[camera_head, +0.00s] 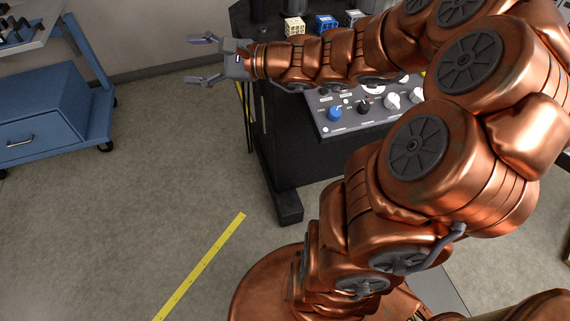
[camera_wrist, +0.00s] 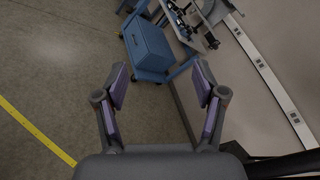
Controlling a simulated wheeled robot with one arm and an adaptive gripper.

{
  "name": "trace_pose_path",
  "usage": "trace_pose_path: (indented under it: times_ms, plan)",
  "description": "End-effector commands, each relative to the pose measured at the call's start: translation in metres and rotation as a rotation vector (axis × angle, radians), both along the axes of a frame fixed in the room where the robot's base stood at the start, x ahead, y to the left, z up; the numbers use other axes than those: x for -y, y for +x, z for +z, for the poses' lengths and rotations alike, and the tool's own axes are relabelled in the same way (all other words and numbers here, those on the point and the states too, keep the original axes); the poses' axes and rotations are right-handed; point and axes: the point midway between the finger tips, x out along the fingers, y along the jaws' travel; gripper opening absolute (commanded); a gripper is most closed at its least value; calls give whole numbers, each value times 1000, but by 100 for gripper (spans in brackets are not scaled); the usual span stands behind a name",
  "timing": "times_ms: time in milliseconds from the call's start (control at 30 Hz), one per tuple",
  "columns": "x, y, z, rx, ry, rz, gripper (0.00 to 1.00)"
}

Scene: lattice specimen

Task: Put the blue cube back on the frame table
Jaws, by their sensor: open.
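A small blue cube (camera_head: 326,22) sits on top of the black machine at the top of the head view, between a cream lattice cube and a pale grey piece. It is not in the wrist view. A table with a blue frame (camera_head: 83,52) and light grey top stands at the upper left, cut by the picture edge; it also shows in the wrist view (camera_wrist: 183,68). My gripper (camera_head: 190,60) is open and empty, pointing left in the air between the table and the machine. Both spread fingers show in the wrist view (camera_wrist: 160,78).
The black machine (camera_head: 268,130) has a sloped panel with knobs (camera_head: 335,114). The cream lattice cube (camera_head: 294,26) stands left of the blue cube. A blue drawer cabinet (camera_head: 45,115) sits under the table. The floor around the yellow strip (camera_head: 200,265) is clear.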

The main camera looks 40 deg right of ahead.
Motion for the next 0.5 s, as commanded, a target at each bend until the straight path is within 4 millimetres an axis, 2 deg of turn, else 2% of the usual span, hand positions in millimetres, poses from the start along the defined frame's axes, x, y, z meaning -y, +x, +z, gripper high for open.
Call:
trace_pose_path:
  times_ms: [33, 100, 200, 233, 300, 367, 433, 500]
  plan:
    - [-38, -17, -6, 4, -91, 117, 70]
    - [-79, -46, -19, 8, -212, 274, 70]
    - [-122, -94, -42, 7, -381, 492, 70]
    - [-131, -109, -49, 7, -434, 556, 70]
    - [-144, -145, -68, 2, -560, 698, 70]
    - [-148, -175, -84, -5, -666, 816, 70]
    - [-145, -208, -100, -16, -793, 947, 70]
    - [-132, -237, -115, -31, -926, 1070, 70]
